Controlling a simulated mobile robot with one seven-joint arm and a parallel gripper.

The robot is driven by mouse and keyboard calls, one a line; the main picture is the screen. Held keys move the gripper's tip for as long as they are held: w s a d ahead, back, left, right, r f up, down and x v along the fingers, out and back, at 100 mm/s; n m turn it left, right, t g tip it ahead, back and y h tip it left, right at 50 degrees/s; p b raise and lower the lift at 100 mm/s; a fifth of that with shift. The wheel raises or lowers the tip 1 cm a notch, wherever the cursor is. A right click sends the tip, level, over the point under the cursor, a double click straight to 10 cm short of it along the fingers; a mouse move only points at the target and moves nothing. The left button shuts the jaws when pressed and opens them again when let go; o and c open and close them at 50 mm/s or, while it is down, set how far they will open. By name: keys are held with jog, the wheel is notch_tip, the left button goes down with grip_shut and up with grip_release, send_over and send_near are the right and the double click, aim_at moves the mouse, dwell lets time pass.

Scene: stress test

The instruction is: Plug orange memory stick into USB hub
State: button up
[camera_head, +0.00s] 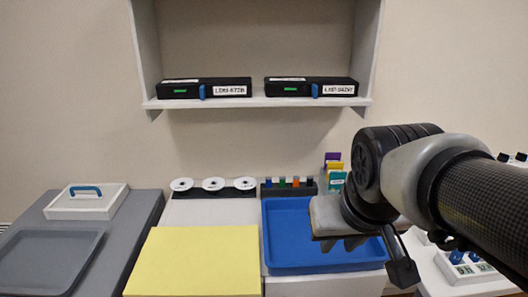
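A small orange piece (296,181), which looks like the orange memory stick, stands in a dark rack (287,191) behind the blue tray. Blue, green and dark blue pieces stand in the same rack. My gripper (342,244) points down over the right part of the blue tray, to the right of and nearer than the rack. Its fingertips are small and partly hidden, so I cannot tell whether it is open or holds anything. I cannot make out for sure which thing is the USB hub.
The blue tray (290,233) looks empty. A yellow mat (195,262), white discs (214,184) and a grey tray (48,262) lie left. A white box (87,203) has a blue handle. Black labelled boxes (204,88) sit on a shelf. A white unit (465,270) stands right, partly behind my arm.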

jog(key=w+d+r+g+p, duration=0.1)
jog(key=w+p, duration=0.8)
jog(key=w, duration=0.7)
jog(key=w+a+f+p, duration=0.2)
jog(key=w+f+p, duration=0.3)
jog(key=w+f, duration=0.3)
jog(key=shift+y, duration=0.3)
jog(key=shift+f, duration=0.1)
jog(key=p, duration=0.1)
send_near(296, 185)
jog(key=f, duration=0.2)
jog(key=shift+s+f, duration=0.3)
